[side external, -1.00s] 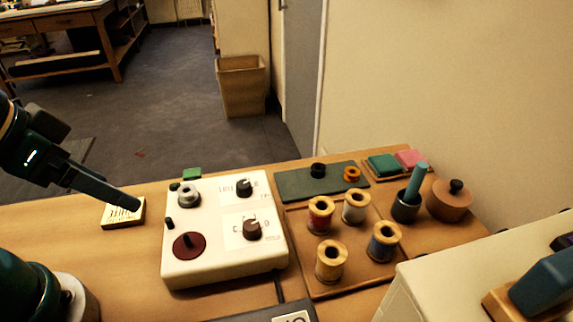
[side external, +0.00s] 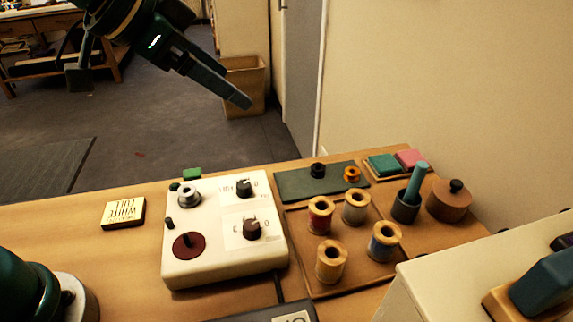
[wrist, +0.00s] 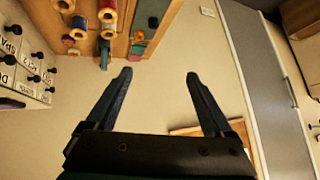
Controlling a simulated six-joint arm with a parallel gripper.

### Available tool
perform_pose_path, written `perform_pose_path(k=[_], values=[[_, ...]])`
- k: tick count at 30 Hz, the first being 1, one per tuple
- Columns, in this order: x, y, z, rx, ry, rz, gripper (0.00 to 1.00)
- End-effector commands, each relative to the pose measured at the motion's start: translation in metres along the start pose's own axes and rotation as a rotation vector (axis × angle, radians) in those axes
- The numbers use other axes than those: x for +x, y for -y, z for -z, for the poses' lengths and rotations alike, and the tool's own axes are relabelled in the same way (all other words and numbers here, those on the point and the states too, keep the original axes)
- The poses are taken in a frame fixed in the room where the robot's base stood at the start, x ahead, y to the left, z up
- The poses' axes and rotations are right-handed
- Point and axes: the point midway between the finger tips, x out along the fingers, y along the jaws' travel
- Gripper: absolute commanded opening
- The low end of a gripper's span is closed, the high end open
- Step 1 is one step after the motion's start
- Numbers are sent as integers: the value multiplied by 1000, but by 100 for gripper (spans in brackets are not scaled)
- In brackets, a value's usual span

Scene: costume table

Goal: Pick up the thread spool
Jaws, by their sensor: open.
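Several thread spools stand upright in a shallow wooden tray (side external: 318,291) on the table in the side view: a red spool (side external: 320,216), a whitish spool (side external: 355,206), a tan spool (side external: 331,262) and a blue spool (side external: 384,242). My gripper (side external: 238,100) is raised high to the left of the spools, above the control box, empty and apart from everything. In the wrist view my gripper (wrist: 158,76) shows two spread fingers with nothing between them. Spools, including a red one (wrist: 107,14), appear small at the upper left there.
A white control box (side external: 220,265) with knobs stands left of the tray. A pale machine (side external: 430,295) stands front right.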

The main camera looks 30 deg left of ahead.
Motion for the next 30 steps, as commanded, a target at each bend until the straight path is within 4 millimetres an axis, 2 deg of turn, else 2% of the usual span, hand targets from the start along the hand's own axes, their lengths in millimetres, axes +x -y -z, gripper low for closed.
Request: perform_pose_path(k=[1,3,9,14,18,24,30], values=[[16,-5,12,35,-3,-24,87],[36,-11,26,81,-11,-49,87],[100,-42,50,194,-16,-126,87],[153,-78,47,258,9,-194,87],[187,-107,29,283,56,-246,87],[208,-131,2,308,121,-290,87],[223,-137,-1,312,124,-293,87]])
